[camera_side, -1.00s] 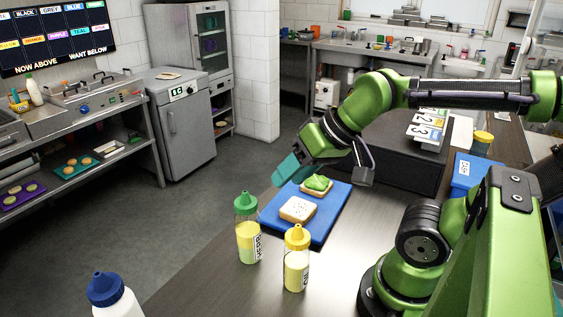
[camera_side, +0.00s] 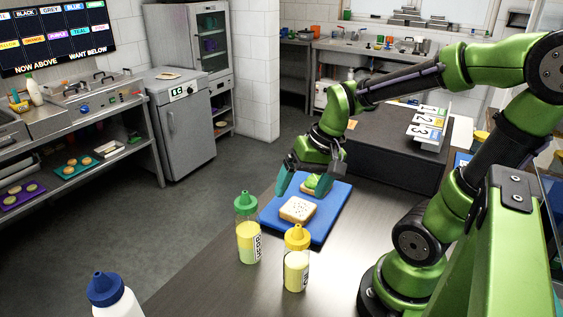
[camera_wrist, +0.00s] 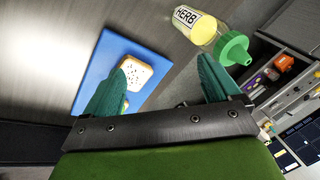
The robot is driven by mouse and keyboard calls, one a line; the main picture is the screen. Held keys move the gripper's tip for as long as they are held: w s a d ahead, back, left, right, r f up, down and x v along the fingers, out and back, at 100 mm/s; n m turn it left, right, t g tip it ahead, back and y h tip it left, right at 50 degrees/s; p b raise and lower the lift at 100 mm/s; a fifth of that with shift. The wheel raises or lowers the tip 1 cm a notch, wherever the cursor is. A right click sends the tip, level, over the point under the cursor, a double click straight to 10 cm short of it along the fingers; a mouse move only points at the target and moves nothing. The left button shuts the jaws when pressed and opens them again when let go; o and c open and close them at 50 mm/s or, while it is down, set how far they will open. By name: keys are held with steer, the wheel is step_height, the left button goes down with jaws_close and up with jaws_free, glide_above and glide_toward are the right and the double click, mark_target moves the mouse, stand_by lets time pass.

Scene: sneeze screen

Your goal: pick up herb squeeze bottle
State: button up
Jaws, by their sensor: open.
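The herb squeeze bottle (camera_side: 247,242) stands upright on the counter in the side view, with a green cap and pale yellow contents. In the wrist view the bottle (camera_wrist: 194,25) shows its HERB label at the upper right, beyond the right finger. My gripper (camera_side: 310,182) is open with its teal fingers apart and nothing between them. It hangs over the far part of the blue board, behind the bottle and apart from it. The fingers also show in the wrist view (camera_wrist: 162,72).
A yellow-capped bottle (camera_side: 296,265) stands close to the right of the herb bottle. The blue board (camera_side: 322,226) holds a speckled bread slice (camera_side: 297,209) and another slice with lettuce (camera_side: 312,183), partly hidden by my gripper. A blue-capped bottle (camera_side: 108,292) is at the lower left.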

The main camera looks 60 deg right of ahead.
mark_target(247, 222)
steer(key=s+d+f+m+g+y, duration=0.1)
steer(key=f+m+y, duration=0.2)
steer(key=s+d+f+m+y, duration=0.1)
steer(key=f+m+y, duration=0.2)
steer(key=f, duration=0.1)
steer(key=s+d+f+m+g+y, duration=0.1)
steer(key=d+f+m+y, duration=0.1)
steer(key=f+m+y, duration=0.1)
steer(key=shift+d+f+g+y, duration=0.1)
steer(key=shift+f+g+y, duration=0.2)
steer(key=shift+f, duration=0.05)
steer(key=m+t+y, duration=0.1)
steer(key=w+d+m+t+y, duration=0.1)
steer(key=m+t, duration=0.1)
steer(key=w+d+m+t+y, duration=0.1)
steer(key=m+t+y, duration=0.1)
steer(key=shift+f, duration=0.4)
steer(key=shift+w+d+r+m+t+y, duration=0.15)
steer(key=shift+w+d+r+m+t, duration=0.25)
steer(key=shift+w+t, duration=0.2)
steer(key=shift+w+d+r+m+t+y, duration=0.15)
steer(key=shift+w+r+m+t, duration=0.15)
steer(key=shift+w+r+t, duration=0.25)
steer(key=shift+w+r, duration=0.25)
steer(key=shift+r, duration=0.05)
steer(key=x, duration=1.6)
steer(key=shift+w+a+r, duration=0.1)
steer(key=shift+a+r, duration=0.25)
steer(key=shift+a, duration=0.05)
steer(key=c, duration=1.2)
